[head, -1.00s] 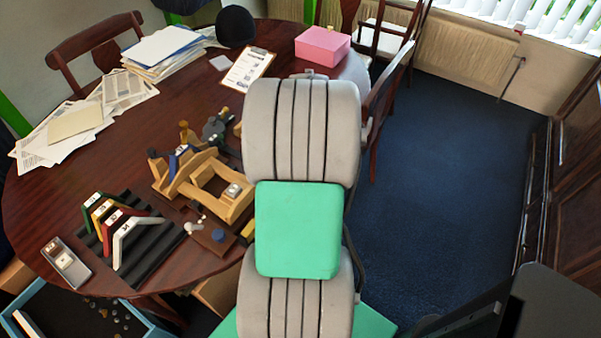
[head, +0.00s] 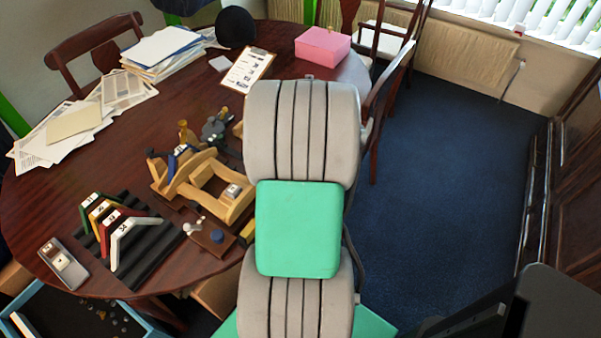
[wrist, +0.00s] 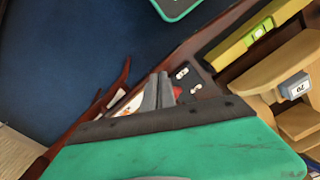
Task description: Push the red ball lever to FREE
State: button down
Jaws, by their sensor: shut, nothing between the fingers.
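A small red part (wrist: 177,92), likely the red ball of the lever, shows in the wrist view just right of my fingers, mostly hidden. Beside it is a dark plate with two small white labels (wrist: 182,73); their writing is too small to read. My gripper (wrist: 158,90) shows as grey fingers beyond my green wrist cover, shut and empty. The fingers look very close to the red part; I cannot tell if they touch. In the head view my arm hides the gripper and the lever, so the lever's setting cannot be told.
A wooden saddle frame (head: 222,206) stands on the table, with its numbered block (wrist: 294,87) at right in the wrist view. A yellow bar (wrist: 238,46) lies nearby. Coloured angled pieces (head: 125,236) stand in a black rack. A pink box (head: 322,47) is at the back.

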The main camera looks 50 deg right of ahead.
jog(key=shift+w, duration=0.25)
jog(key=shift+w+a, duration=0.2)
jog(key=shift+w, duration=1.6)
jog(key=shift+s, duration=0.65)
notch_tip(320, 180, up, 7)
jog(key=p, duration=0.5)
jog(key=shift+r, duration=0.1)
